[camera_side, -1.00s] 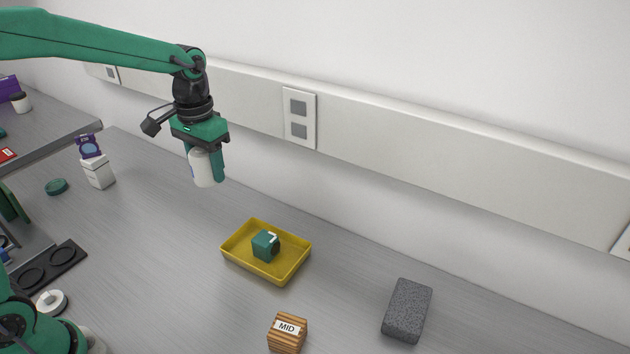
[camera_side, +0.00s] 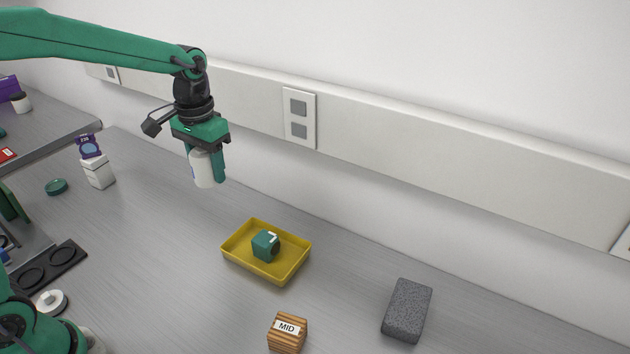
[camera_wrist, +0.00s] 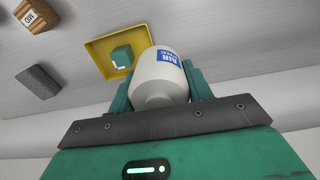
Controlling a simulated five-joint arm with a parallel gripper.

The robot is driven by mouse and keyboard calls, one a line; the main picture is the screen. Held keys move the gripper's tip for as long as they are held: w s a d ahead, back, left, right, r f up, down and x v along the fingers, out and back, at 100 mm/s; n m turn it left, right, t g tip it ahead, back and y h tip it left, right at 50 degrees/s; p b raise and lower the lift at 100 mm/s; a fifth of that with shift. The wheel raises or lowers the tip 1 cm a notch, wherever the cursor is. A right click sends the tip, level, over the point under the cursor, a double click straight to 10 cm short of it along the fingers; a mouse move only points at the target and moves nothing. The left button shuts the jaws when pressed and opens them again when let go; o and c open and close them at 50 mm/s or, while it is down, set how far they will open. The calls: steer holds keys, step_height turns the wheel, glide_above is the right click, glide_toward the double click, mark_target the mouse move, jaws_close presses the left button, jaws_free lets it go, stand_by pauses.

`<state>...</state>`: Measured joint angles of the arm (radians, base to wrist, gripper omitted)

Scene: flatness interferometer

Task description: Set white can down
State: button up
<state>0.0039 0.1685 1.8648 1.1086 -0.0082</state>
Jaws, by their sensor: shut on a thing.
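The white can (camera_side: 203,169) hangs in my gripper (camera_side: 207,172), well above the grey bench and near the back wall. In the wrist view the white can (camera_wrist: 160,78) shows a blue label with white lettering and sits between the two green fingers of my gripper (camera_wrist: 158,85). The fingers press on it from both sides. In the side view the can looks nearly upright, with its lower end free in the air. One finger partly hides it there.
A yellow tray (camera_side: 238,262) holding a teal block (camera_side: 265,245) is on the bench, right of and below the can. A striped wooden MID block (camera_side: 287,333) and a grey speckled block (camera_side: 407,310) lie farther right. A white box (camera_side: 98,172) stands left.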

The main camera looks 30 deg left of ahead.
steer(key=s+d+f+n, duration=0.3)
steer(key=s+d, duration=0.4)
steer(key=s, duration=0.3)
steer(key=s+d+f+n, duration=0.3)
steer(key=s+d+f, duration=0.1)
steer(key=s+d, duration=0.4)
steer(key=shift+s+d+f+n, duration=0.15)
steer(key=shift+s+d+n, duration=0.2)
steer(key=shift+s, duration=1)
steer(key=shift+a, duration=0.15)
glide_above(210, 295)
step_height(210, 295, down, 7)
steer(key=shift+f, duration=2)
steer(key=shift+f, duration=0.15)
